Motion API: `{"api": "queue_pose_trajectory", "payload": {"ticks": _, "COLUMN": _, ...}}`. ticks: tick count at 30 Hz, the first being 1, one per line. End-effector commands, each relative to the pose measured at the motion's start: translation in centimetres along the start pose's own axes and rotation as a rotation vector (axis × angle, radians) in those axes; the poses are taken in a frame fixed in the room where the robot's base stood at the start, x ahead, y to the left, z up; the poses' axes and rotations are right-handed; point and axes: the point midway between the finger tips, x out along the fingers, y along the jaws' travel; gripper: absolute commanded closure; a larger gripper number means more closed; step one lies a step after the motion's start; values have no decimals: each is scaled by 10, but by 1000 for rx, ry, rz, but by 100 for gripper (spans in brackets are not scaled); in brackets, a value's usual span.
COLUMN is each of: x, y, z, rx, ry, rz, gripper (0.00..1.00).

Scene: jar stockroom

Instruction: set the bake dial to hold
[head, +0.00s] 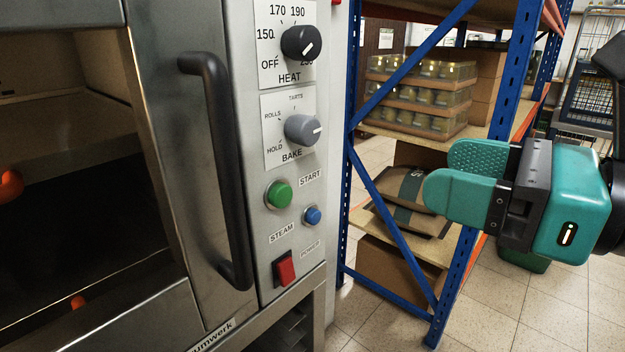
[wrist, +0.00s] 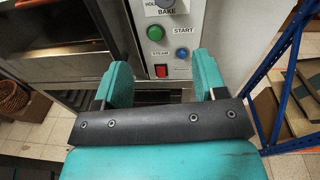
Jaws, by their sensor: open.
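The bake dial (head: 302,130) is a grey knob on a white plate on the oven's control panel. HOLD is printed at its lower left, ROLLS at its left and TARTS above. A pale mark on the knob seems to point right, away from these words; the plate's right side is partly hidden by the knob. In the wrist view the dial (wrist: 165,4) is cut off by the top edge. My teal gripper (head: 442,174) is open and empty, well to the right of the panel in the head view. Its fingers (wrist: 162,78) point toward the panel in the wrist view.
The black heat dial (head: 301,42) is above. The green start button (head: 278,194), blue steam button (head: 312,215) and red power switch (head: 285,268) are below. A dark oven door handle (head: 226,170) stands out at left. A blue rack (head: 460,260) stands behind my gripper.

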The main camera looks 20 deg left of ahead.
Motion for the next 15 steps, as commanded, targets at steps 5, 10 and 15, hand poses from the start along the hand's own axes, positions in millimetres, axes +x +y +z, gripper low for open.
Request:
{"api": "queue_pose_trajectory", "payload": {"ticks": 5, "x": 3, "y": -6, "z": 0, "rx": 148, "ry": -58, "rz": -26, "gripper": 35}}
{"api": "queue_pose_trajectory", "payload": {"ticks": 10, "x": 14, "y": -7, "z": 7, "rx": 161, "ry": -61, "rz": -21, "gripper": 35}}
{"api": "queue_pose_trajectory", "payload": {"ticks": 15, "x": 30, "y": -6, "z": 9, "rx": 161, "ry": -54, "rz": -23, "gripper": 35}}
